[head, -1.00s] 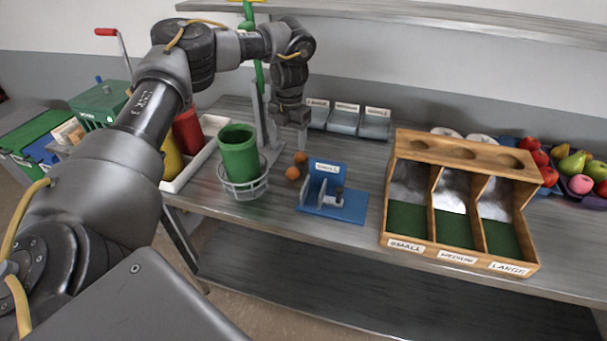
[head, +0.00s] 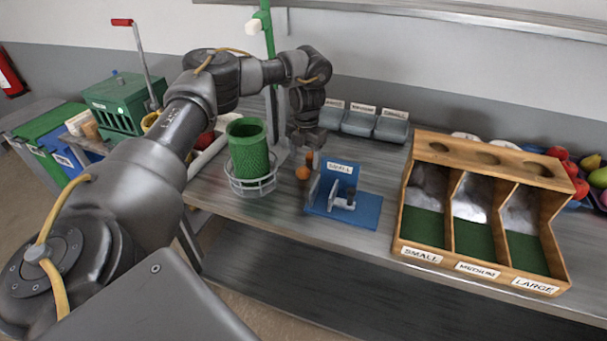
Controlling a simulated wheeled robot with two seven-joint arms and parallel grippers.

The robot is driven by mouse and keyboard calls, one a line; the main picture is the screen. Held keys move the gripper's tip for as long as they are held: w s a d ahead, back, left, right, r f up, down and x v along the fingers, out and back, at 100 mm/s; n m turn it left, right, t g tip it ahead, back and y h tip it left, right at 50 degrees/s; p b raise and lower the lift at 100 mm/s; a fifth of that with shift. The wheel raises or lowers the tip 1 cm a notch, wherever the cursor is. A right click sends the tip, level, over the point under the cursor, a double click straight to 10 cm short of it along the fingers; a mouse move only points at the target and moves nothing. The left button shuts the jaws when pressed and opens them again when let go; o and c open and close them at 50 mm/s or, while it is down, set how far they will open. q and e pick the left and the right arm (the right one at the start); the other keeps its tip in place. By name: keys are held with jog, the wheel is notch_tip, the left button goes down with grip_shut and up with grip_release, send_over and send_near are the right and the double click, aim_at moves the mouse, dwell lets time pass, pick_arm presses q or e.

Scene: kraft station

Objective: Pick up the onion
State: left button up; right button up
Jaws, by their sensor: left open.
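Two small orange-brown round things lie on the metal table between the green cup and the blue stand. The nearer one (head: 303,173) shows clearly; the farther one (head: 309,158) is partly hidden below my left gripper. I cannot tell for certain which of them is the onion. My left gripper (head: 308,140) points down, open, just behind and above the farther one. Its fingertips are small here, and I cannot tell whether they touch it. My right gripper is not in view.
The green cup (head: 249,150) stands in a wire holder left of the round things. The blue stand (head: 343,204), labelled SMALL, is close on their right. Grey bins (head: 358,123) stand behind. A wooden sorting box (head: 481,257) is at the right.

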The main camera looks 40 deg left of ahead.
aim_at(303, 169)
pick_arm(q)
jog(key=shift+s+f+p, duration=0.3)
jog(key=shift+f+p, duration=0.1)
notch_tip(303, 169, down, 4)
jog(key=shift+a+r+p, duration=0.1)
jog(key=shift+r+p, duration=0.05)
jog(key=shift+p, duration=0.55)
jog(key=shift+f, duration=0.4)
jog(key=shift+c, duration=0.2)
jog(key=c, duration=1)
jog(key=shift+r, duration=0.15)
